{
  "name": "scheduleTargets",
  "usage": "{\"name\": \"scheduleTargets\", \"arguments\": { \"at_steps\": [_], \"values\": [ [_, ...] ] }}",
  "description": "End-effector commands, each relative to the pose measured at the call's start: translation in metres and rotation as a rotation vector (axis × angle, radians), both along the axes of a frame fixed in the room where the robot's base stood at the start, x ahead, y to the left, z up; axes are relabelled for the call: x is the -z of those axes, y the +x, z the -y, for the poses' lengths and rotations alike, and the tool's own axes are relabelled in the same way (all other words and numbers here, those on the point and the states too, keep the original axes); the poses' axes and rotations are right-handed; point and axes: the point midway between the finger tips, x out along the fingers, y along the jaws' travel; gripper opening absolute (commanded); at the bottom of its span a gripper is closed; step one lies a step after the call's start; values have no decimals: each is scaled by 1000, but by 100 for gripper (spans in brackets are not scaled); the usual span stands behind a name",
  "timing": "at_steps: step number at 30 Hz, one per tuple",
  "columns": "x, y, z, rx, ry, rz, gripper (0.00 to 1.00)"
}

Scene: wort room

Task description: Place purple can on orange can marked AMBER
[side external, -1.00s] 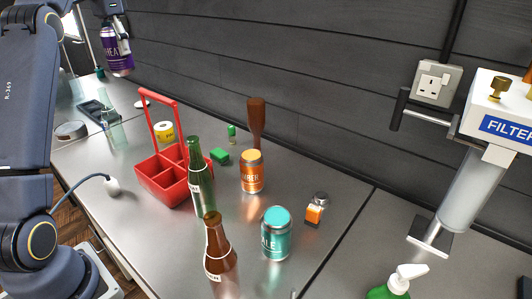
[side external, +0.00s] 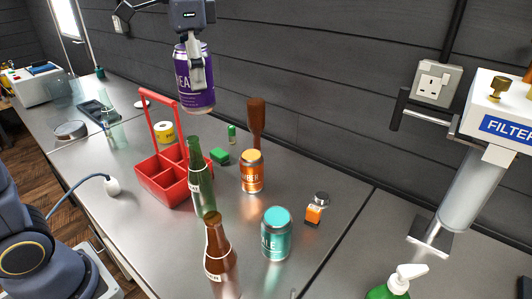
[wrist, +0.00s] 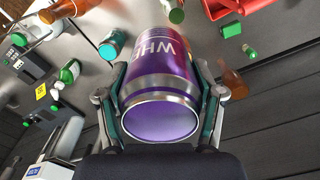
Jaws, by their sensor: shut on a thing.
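The purple can (side external: 186,92) is upright and held well above the bench, with white letters on its side. My gripper (side external: 197,82) is shut on it; in the wrist view the purple can (wrist: 162,70) fills the space between the two fingers. The orange can marked AMBER (side external: 251,172) stands upright on the bench, to the right of and below my gripper in the side view. In the wrist view I cannot make out the orange can for certain.
A red carrier (side external: 165,178) and green bottle (side external: 200,180) stand left of the orange can. A brown bottle (side external: 221,262) and teal can (side external: 276,235) stand in front.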

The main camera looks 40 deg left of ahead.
Motion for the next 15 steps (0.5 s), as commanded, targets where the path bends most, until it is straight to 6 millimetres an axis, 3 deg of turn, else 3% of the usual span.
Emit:
{"name": "scheduleTargets", "arguments": {
  "at_steps": [10, 15],
  "values": [
    [47, 2, -2, -3, 0, -1, 8],
    [62, 27, -1, -3, 0, -2, 8]
  ]
}}
